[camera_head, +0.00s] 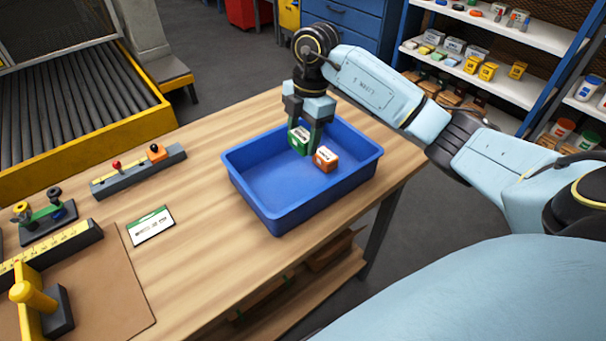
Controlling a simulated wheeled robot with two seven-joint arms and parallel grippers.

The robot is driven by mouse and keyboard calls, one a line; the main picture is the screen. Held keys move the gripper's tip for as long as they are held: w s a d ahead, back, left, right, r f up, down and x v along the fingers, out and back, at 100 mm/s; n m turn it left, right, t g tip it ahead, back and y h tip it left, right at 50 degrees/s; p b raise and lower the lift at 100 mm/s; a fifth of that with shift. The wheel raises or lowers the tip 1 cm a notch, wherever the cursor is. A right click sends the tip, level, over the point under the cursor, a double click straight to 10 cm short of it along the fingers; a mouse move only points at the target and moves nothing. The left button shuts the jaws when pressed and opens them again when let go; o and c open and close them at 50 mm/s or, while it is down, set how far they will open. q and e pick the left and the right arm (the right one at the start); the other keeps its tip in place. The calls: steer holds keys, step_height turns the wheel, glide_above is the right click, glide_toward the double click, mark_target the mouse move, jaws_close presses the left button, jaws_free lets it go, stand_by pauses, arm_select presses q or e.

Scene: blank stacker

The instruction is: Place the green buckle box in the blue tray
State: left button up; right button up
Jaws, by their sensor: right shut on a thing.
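The blue tray (265,213) stands on the wooden table near its right end. My right gripper (305,143) points down over the inside of the tray. It is shut on a green box with a white label, the green buckle box (296,140). I cannot tell whether the box touches the tray floor. An orange box (326,159) with a white top sits in the tray, just right of the green box. My left gripper is not in view.
On the table (205,255) lie a green-and-white card (151,226), a grey bar with red and orange knobs (138,171), a small clamp fixture (45,217) and a yellow-handled tool (40,305). A roller conveyor (75,110) adjoins the upper left.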

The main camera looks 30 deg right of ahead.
glide_above(301, 178)
steer(key=f, duration=0.5)
steer(key=shift+d+b, duration=0.35)
step_height(301, 178, down, 5)
steer(key=shift+r+b, duration=0.2)
steer(key=shift+b, duration=0.2)
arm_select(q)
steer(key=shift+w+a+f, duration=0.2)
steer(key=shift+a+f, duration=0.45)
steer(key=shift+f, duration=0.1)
arm_select(e)
steer(key=shift+w, duration=0.1)
steer(key=shift+f, duration=0.1)
steer(key=o, duration=1.1)
steer(key=shift+c, duration=0.2)
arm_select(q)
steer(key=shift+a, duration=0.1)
